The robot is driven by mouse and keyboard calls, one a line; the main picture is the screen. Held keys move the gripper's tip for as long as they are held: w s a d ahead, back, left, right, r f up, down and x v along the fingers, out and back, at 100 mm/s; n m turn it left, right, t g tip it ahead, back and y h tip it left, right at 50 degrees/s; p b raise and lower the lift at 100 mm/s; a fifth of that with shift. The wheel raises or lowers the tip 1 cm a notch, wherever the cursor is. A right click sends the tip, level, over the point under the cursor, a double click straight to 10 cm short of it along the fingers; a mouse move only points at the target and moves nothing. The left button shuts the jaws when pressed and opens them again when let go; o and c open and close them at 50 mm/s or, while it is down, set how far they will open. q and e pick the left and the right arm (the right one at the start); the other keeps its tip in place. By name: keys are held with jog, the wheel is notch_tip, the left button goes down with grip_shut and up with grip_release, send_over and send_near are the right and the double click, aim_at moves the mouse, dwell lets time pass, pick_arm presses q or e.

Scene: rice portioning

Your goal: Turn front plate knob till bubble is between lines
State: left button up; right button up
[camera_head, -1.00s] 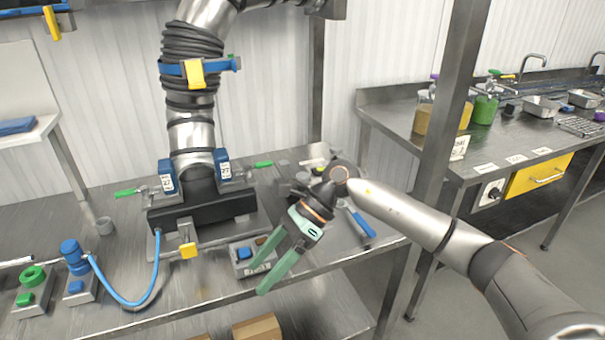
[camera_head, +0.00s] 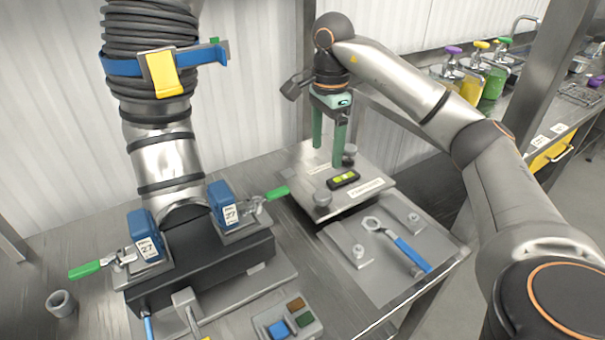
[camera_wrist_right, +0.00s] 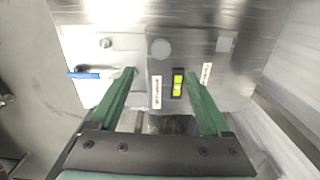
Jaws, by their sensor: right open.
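A metal plate (camera_head: 300,170) at the back right of the bench carries a black spirit level with a yellow-green vial (camera_head: 344,180). The bubble is too small to place against the lines. One grey knob (camera_head: 322,199) stands at the plate's near left corner, another (camera_head: 349,156) at the far side. The level (camera_wrist_right: 178,83) and a round knob top (camera_wrist_right: 160,48) show in the right wrist view. My right gripper (camera_head: 328,156) is open and empty, pointing down above the far part of the plate, beyond the level. My left gripper is not in view.
A blue-handled wrench (camera_head: 400,245) lies on a second plate (camera_head: 375,285) in front. A black clamp block with blue boxes (camera_head: 200,270) and a thick hose stands left. A button box (camera_head: 290,322) is at the front. Labels lie beside the level, too small to read.

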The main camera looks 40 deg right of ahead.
jog(key=b, duration=0.2)
send_over(323, 194)
notch_tip(323, 194, down, 4)
jog(key=shift+s+f, duration=0.1)
jog(key=shift+f, duration=0.15)
notch_tip(323, 194, down, 7)
jog(key=shift+r, duration=0.1)
jog(key=shift+f, duration=0.5)
grip_shut()
